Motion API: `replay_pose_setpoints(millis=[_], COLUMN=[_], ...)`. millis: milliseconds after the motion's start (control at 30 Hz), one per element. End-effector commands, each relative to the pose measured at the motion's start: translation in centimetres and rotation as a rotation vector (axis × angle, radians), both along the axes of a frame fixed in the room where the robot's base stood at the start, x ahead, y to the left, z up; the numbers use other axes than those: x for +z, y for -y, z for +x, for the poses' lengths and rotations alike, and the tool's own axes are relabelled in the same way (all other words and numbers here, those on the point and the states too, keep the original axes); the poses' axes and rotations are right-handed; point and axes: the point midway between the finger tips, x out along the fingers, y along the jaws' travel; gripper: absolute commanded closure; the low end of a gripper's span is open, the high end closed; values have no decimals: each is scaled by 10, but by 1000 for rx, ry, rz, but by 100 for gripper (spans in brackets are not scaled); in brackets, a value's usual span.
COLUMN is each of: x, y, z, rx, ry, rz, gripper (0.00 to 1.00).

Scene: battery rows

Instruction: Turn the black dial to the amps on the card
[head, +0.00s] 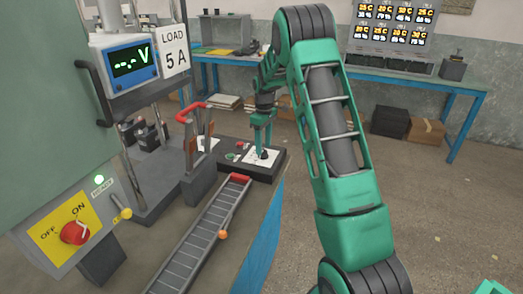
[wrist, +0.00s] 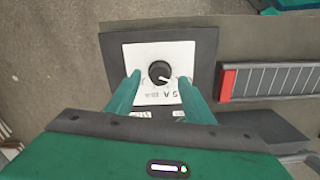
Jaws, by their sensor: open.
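The black dial (wrist: 159,70) sits on a white plate (wrist: 181,56) in the wrist view. Its light pointer mark points toward the lower right there. Markings along the plate's lower edge are too small to read surely. My gripper (wrist: 160,77) is open, one finger on each side of the dial, with a gap showing between each finger and it. In the head view my gripper (head: 262,146) points down over the small dial (head: 264,154) on its dark box. The card (head: 174,51) at upper left reads "LOAD 5 A".
A roller track (head: 192,243) with a red end lies beside the dial box. A display (head: 131,61) shows "--.- V". A red knob (head: 75,232) sits on a yellow OFF/ON plate, with a green READY lamp (head: 98,180) above. A red-handled lever (head: 191,112) stands left of the dial.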

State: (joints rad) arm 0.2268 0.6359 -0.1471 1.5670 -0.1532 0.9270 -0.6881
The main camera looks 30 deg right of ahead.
Motion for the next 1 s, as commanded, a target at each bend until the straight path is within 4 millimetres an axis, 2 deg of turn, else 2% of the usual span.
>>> replay_pose_setpoints(millis=[200,533,700,1000], x=[-18,-20,-20,-20], y=[0,0,0,-1], z=[0,0,0,0], rx=[0,0,-1,-22], ry=[0,0,0,0], rz=[0,-1,-1,1], gripper=[52,52,93,93])
